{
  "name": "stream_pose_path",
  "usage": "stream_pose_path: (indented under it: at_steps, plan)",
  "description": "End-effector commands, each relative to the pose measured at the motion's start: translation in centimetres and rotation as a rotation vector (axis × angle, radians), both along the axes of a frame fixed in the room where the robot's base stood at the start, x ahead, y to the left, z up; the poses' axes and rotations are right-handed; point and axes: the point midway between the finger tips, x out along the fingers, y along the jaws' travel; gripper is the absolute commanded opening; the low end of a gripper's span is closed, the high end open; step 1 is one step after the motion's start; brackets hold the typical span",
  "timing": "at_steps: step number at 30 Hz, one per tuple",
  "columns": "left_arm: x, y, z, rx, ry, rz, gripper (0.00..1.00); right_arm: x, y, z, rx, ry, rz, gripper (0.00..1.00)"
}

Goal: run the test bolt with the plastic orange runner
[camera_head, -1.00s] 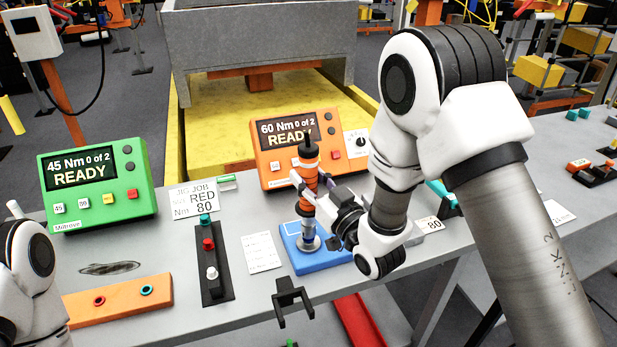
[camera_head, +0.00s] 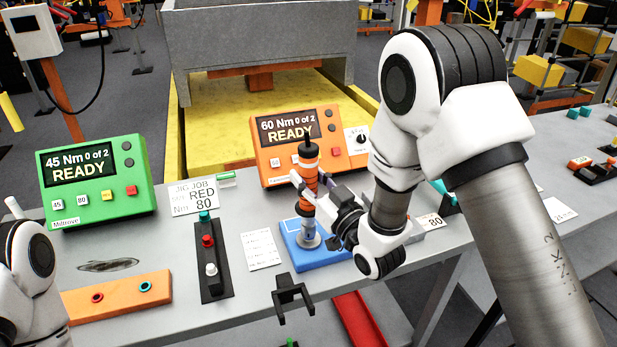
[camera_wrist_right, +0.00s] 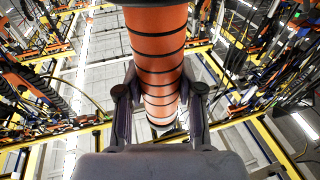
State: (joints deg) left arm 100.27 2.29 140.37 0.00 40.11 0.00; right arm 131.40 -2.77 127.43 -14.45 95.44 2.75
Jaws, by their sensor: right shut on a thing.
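The orange runner (camera_head: 308,172) is an upright orange tool with black bands and a black top. My right gripper (camera_head: 316,190) is shut around its body; the wrist view also shows the orange runner (camera_wrist_right: 157,50) between the two fingers (camera_wrist_right: 160,110). The runner's lower end stands over a metal round piece (camera_head: 309,241) on the blue test block (camera_head: 327,258). The test bolt itself is hidden under the tool. The orange controller (camera_head: 279,175) behind reads 60 Nm, 0 of 2, READY. Of my left arm, only white links show at the left edge; its gripper cannot be made out.
A green controller (camera_head: 97,180) reads 45 Nm, 0 of 2, READY. A card (camera_head: 194,197) reads RED 80. A black strip (camera_head: 213,262) with coloured buttons and an orange bar (camera_head: 118,298) lie on the grey bench. An empty black holder (camera_head: 291,293) is at the front edge.

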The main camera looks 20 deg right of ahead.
Motion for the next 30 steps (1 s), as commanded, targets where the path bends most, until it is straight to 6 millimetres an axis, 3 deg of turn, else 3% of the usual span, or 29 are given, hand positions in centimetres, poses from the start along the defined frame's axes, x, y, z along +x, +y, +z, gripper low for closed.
stream_pose_path:
  at_steps: [30]
  plan:
    - [0.0,0.0,-0.9,0.0,0.0,0.0,0.4,0.0,0.0,-1.0,-0.001,0.006,0.0,0.0]
